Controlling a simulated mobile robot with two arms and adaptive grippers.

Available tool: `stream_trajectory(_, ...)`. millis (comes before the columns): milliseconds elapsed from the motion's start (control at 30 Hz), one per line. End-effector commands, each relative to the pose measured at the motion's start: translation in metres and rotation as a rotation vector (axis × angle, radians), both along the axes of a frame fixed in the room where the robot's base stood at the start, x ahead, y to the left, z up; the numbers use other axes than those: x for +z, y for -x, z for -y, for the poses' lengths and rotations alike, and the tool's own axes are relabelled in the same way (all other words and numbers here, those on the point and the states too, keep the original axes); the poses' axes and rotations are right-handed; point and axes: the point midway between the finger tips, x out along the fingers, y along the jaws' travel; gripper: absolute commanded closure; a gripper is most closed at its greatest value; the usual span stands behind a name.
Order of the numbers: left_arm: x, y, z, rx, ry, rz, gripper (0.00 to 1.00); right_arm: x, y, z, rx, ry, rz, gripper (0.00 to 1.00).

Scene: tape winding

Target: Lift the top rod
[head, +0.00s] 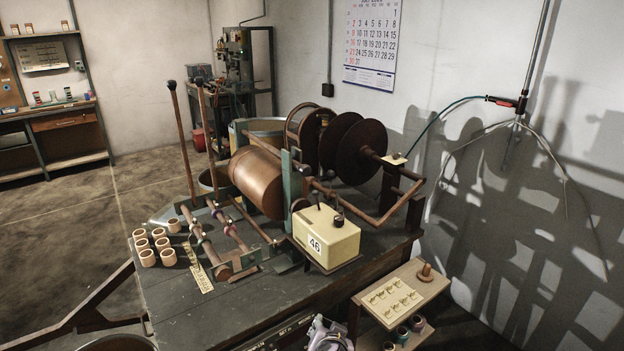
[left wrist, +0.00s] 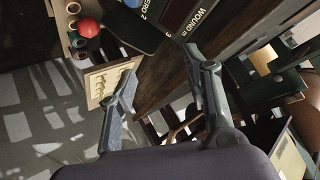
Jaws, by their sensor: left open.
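The winding machine stands on the dark workbench (head: 200,317). A brown bent rod (head: 345,204) runs from its upright frame toward the right side, above the bench. Two shorter spindle rods (head: 205,243) lie low at the left, and two tall levers (head: 183,145) stand behind them. I cannot tell for certain which one is the top rod. My left gripper (head: 328,332) is at the bottom of the head view, below the front bench edge and apart from all rods. In the left wrist view its two fingers (left wrist: 160,65) are spread with nothing between them. My right gripper is not seen.
A cream box marked 46 (head: 328,237) sits at the bench front. A copper drum (head: 257,182) and dark discs (head: 361,150) rise behind it. Several small cups (head: 147,257) stand at the left. A small side shelf (head: 405,291) juts out at the lower right.

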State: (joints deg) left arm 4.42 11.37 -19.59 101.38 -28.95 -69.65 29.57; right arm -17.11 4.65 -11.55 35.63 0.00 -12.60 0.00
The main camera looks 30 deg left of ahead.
Motion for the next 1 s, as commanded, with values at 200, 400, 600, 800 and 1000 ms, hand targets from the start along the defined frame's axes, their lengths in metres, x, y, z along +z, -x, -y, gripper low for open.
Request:
stream_trajectory(200,0.139,-0.016,-0.014,0.176,0.013,0.309,0.55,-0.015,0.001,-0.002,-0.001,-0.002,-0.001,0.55)
stream_trajectory(400,0.271,-0.017,-0.03,0.357,0.046,0.684,0.55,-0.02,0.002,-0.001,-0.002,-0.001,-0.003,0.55)
stream_trajectory(600,0.324,-0.015,-0.037,0.425,0.064,0.864,0.55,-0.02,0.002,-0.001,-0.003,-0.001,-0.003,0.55)
stream_trajectory(800,0.329,-0.028,-0.052,0.431,0.058,0.873,0.55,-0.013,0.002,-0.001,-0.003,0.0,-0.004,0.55)
stream_trajectory(1000,0.33,-0.058,-0.082,0.431,0.057,0.871,0.55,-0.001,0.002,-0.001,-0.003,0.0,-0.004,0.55)
